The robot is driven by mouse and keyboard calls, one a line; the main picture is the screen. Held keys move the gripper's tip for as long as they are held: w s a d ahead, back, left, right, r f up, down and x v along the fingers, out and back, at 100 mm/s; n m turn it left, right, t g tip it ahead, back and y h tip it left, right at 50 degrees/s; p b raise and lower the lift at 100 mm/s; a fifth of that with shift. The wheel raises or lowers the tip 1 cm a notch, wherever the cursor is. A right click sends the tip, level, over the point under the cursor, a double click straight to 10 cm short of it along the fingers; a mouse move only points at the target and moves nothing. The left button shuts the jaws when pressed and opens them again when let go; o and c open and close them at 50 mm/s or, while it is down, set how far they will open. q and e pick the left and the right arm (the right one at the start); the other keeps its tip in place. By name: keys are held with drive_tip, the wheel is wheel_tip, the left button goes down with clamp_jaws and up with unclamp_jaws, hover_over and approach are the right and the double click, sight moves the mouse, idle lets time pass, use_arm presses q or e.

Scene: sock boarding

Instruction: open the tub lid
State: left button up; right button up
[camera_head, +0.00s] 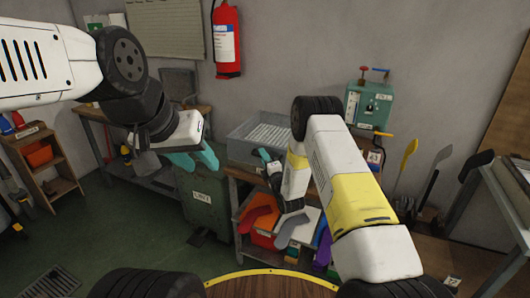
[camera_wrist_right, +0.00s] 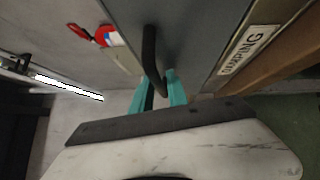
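The grey tub (camera_head: 241,146) stands on a wooden bench, its pale ribbed top (camera_head: 270,132) facing up. In the right wrist view its grey surface (camera_wrist_right: 200,30) has a dark bar handle (camera_wrist_right: 149,50) and a label reading "DAMPING" (camera_wrist_right: 248,50). My right gripper (camera_head: 265,156) is at the tub's front. In the wrist view its teal fingers (camera_wrist_right: 160,85) stand on either side of the handle's near end; I cannot tell whether they press on it. My left gripper (camera_head: 195,158) hangs left of the tub, teal fingers apart and empty.
A dark green bin (camera_head: 208,205) stands on the floor below my left gripper. Coloured sock-like pieces (camera_head: 262,222) lie on the shelf under the tub. A green box (camera_head: 368,105) is on the wall to the right. A red extinguisher (camera_head: 227,40) hangs behind.

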clamp_jaws()
idle(1.4)
